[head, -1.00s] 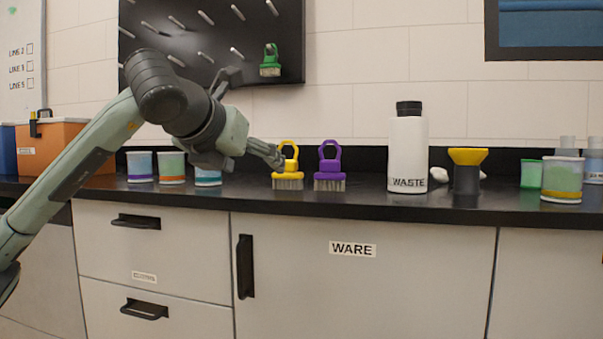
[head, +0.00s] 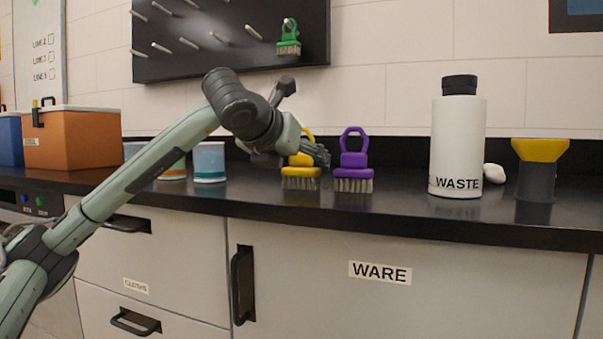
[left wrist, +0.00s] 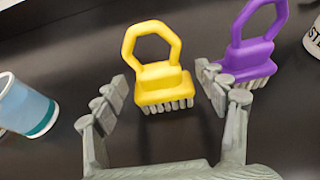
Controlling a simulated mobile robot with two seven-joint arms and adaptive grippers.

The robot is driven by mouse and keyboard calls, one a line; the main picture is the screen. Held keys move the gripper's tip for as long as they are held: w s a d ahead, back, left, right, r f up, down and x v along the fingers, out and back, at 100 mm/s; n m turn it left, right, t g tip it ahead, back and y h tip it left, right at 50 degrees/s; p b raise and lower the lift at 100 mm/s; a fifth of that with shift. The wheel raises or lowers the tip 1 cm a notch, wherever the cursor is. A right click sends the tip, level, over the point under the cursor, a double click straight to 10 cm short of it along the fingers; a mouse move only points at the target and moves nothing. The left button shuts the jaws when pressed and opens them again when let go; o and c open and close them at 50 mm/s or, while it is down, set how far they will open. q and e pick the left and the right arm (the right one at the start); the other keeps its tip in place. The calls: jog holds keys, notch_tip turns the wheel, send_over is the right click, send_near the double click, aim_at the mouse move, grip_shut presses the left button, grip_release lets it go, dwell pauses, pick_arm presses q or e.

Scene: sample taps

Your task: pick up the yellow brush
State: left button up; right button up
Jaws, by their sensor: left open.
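The yellow brush (head: 301,172) stands upright, bristles down, on the black counter, and my left gripper partly hides it in the head view. My left gripper (head: 318,155) is in front of it. In the left wrist view the yellow brush (left wrist: 158,80) lies ahead between the open fingers of my left gripper (left wrist: 165,95), with nothing held. The right finger is close to the purple brush (left wrist: 245,48), which stands just to the right of the yellow one and also shows in the head view (head: 353,165). My right gripper is not in view.
A white WASTE bottle (head: 458,140) and a yellow-topped funnel (head: 538,165) stand to the right. A blue-white cup (head: 209,162) stands left of my gripper. An orange box (head: 80,140) is at the far left. A green brush (head: 289,38) hangs on the pegboard.

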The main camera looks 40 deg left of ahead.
pick_arm(q)
jog(key=shift+x, duration=0.95)
jog(key=shift+c, duration=0.2)
jog(key=c, duration=0.9)
jog(key=shift+r, duration=0.15)
